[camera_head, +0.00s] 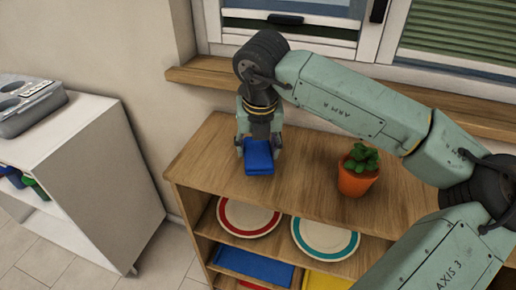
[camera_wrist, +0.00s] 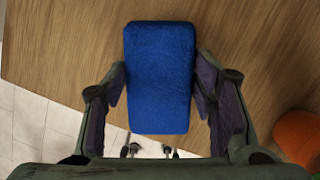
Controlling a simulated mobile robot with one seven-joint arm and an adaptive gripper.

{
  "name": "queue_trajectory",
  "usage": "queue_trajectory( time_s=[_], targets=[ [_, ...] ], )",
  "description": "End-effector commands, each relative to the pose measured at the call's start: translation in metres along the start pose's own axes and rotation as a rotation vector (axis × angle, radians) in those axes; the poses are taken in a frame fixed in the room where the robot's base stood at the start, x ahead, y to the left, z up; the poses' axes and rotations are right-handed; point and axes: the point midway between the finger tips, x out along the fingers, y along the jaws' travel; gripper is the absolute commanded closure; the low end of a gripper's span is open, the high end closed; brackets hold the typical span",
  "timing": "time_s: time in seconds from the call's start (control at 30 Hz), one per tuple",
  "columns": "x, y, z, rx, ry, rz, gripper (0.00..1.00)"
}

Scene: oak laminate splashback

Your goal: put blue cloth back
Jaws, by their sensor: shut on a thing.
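The blue cloth (camera_head: 258,157) is a folded, flat rectangular block at the left end of the wooden shelf unit's top. In the wrist view the cloth (camera_wrist: 160,75) lies lengthwise between my two fingers, its far end reaching past them. My gripper (camera_head: 259,142) points down at the cloth and is shut on its sides; in the wrist view my gripper (camera_wrist: 162,85) has a finger against each long edge. The cloth is at or just above the wooden top; I cannot tell whether it touches.
A potted succulent (camera_head: 357,175) stands to the right on the wooden top (camera_head: 310,185). Plates, one red-rimmed (camera_head: 249,217) and one teal-rimmed (camera_head: 325,238), and a blue tray (camera_head: 252,265) are on shelves below. A white cabinet (camera_head: 100,180) stands left. The windowsill (camera_head: 215,82) is behind.

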Motion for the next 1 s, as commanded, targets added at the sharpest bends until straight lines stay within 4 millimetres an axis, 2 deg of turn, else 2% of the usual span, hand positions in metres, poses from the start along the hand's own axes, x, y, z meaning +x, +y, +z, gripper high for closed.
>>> queue_trajectory(
  time_s=[0.2,0.63,0.67,0.93,1.0],
  targets=[
    [0.019,-0.001,-0.006,0.002,-0.001,0.001,0.92],
    [0.025,-0.001,-0.007,0.002,-0.001,0.000,0.92],
    [0.024,-0.001,-0.007,0.001,-0.001,0.000,0.46],
    [0.023,-0.001,-0.007,0.001,-0.001,0.001,0.28],
    [0.023,-0.001,-0.007,0.001,-0.001,0.000,0.27]
  ],
)
